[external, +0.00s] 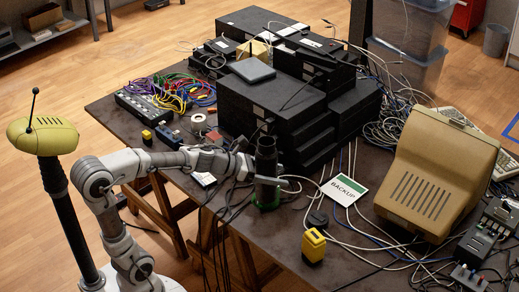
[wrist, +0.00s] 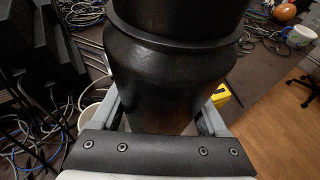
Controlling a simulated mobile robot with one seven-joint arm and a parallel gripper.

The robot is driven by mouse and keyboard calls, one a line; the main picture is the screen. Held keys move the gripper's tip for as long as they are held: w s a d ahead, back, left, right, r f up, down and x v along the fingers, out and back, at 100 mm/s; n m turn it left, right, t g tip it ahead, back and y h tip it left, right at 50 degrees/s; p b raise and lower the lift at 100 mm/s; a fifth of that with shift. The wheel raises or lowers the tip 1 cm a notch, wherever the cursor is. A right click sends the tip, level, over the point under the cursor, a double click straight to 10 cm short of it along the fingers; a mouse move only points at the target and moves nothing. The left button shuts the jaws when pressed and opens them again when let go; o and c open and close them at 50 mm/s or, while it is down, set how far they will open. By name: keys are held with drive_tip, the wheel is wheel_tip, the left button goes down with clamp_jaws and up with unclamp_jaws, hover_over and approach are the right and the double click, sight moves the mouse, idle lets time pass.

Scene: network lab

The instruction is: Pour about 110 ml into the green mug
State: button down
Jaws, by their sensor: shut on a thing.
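My gripper (external: 268,181) is shut on a tall black vessel (external: 266,153), which looks upright over the dark table. In the wrist view the vessel (wrist: 170,75) fills the middle, between my two fingers (wrist: 160,115). Its opening and contents do not show. A green edge (external: 265,205) shows low around the vessel's foot in the external view. I cannot tell whether it is the green mug, mostly hidden, or part of something else. A pale rounded rim (wrist: 94,97) shows behind the left finger in the wrist view, mostly covered.
Stacked black network boxes (external: 270,110) stand just behind the vessel. A yellow block (external: 313,245), cables and a BACKUP card (external: 344,190) lie to its right. A beige monitor (external: 437,175) stands further right. A white mug (wrist: 298,37) shows at the wrist view's upper right.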

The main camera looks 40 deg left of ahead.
wheel_tip(320, 180, down, 12)
idle(0.6)
drive_tip(key=shift+r+p, duration=0.1)
drive_tip(key=shift+p, duration=0.4)
drive_tip(key=n+g+h+p, duration=0.1)
drive_tip(key=n+p, duration=0.1)
drive_tip(key=p, duration=0.3)
drive_tip(key=s+d+f+n+g+h+p, duration=0.1)
drive_tip(key=n+g+p, duration=0.1)
drive_tip(key=p, duration=0.4)
drive_tip(key=f+n+g+h+p, duration=0.1)
drive_tip(key=n+p, duration=0.1)
drive_tip(key=p, duration=0.4)
drive_tip(key=shift+s+d+n+g, duration=0.15)
drive_tip(key=shift+s+n+g, duration=0.1)
drive_tip(key=shift+n+g, duration=0.05)
drive_tip(key=shift+s+d+r+n+g+h+p, duration=0.25)
drive_tip(key=shift+s+r+n+g+h+p, duration=0.25)
drive_tip(key=shift+p, duration=0.6)
drive_tip(key=shift+d+n+h+p, duration=0.2)
drive_tip(key=shift+n+h+p, duration=0.15)
drive_tip(key=shift+n+h, duration=0.3)
drive_tip(key=shift+w+a+r+n+g+p, duration=0.15)
drive_tip(key=shift+r+n+g+p, duration=0.3)
drive_tip(key=shift+p, duration=0.55)
